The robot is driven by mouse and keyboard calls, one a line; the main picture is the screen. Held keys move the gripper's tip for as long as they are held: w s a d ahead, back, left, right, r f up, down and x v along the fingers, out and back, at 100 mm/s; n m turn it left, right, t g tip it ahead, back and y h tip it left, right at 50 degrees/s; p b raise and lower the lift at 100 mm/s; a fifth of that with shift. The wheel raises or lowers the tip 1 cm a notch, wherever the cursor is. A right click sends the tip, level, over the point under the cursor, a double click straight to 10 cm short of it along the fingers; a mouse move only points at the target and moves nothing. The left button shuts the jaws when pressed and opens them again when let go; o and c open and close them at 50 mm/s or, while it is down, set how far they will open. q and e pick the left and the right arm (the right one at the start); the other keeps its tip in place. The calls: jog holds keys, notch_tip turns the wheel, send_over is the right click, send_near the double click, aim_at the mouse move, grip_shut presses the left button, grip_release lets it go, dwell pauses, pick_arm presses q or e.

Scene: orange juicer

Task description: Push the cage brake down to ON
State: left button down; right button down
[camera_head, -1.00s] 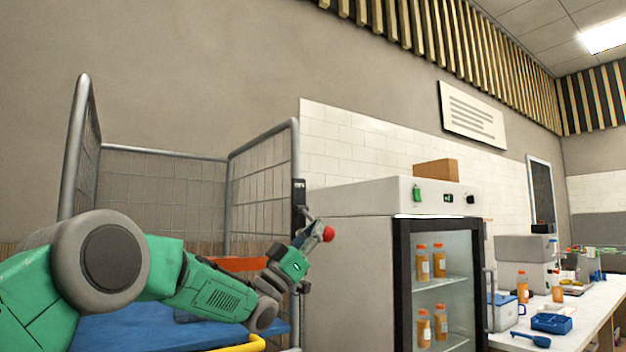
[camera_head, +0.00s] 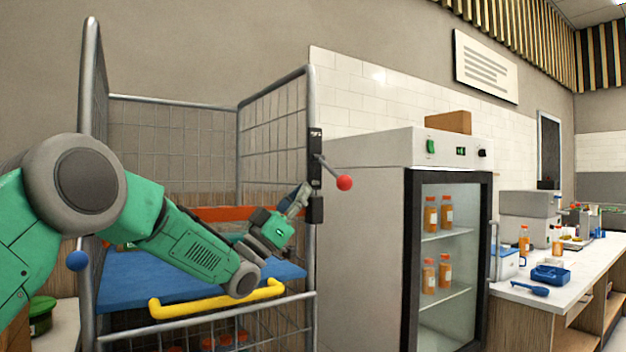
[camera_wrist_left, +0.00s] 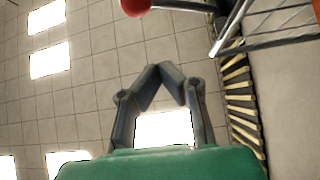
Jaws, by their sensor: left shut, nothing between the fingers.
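The cage brake is a lever with a red ball knob (camera_head: 344,183) on a thin metal rod. The rod slants down to the right from a black plate (camera_head: 315,145) on the cage's front right post. The plate's small markings are not readable. My left gripper (camera_head: 304,190) is shut and empty, below and left of the knob, beside the post. In the wrist view the closed fingers (camera_wrist_left: 162,70) point up, and the red knob (camera_wrist_left: 135,6) shows at the top edge, apart from them. My right gripper is not in view.
The wire cage (camera_head: 273,120) has a blue shelf (camera_head: 140,288) and a yellow handle (camera_head: 215,301). A glass-door fridge (camera_head: 365,250) with orange bottles stands close right of the post. A white counter (camera_head: 580,283) with a blue tray (camera_head: 549,275) lies further right.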

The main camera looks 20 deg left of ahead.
pick_arm(q)
jog(key=d+f+n+g+y, duration=0.1)
jog(key=d+f+n+y, duration=0.3)
jog(key=f, duration=0.9)
jog(key=a+f+n+y, duration=0.1)
jog(key=f+n+y, duration=0.35)
jog(key=f, duration=0.75)
jog(key=s+f+g+y, duration=0.2)
jog(key=s+f+g, duration=0.15)
jog(key=f, duration=0.55)
jog(key=s+f+g+y, duration=0.25)
jog(key=s+f, duration=0.25)
jog(key=f, duration=0.4)
jog(key=s+a+f+g+y, duration=0.25)
jog(key=s+f+g, duration=0.35)
jog(key=s+f, duration=1.2)
jog(key=s+a+f+g+y, duration=0.1)
jog(key=s+g, duration=0.2)
jog(key=s, duration=0.8)
jog(key=s+a+f+g+y, duration=0.1)
jog(key=s+g, duration=0.3)
jog(key=s, duration=0.8)
jog(key=shift+s+a+f, duration=0.3)
jog(key=shift+a+f, duration=0.05)
jog(key=shift+f, duration=0.3)
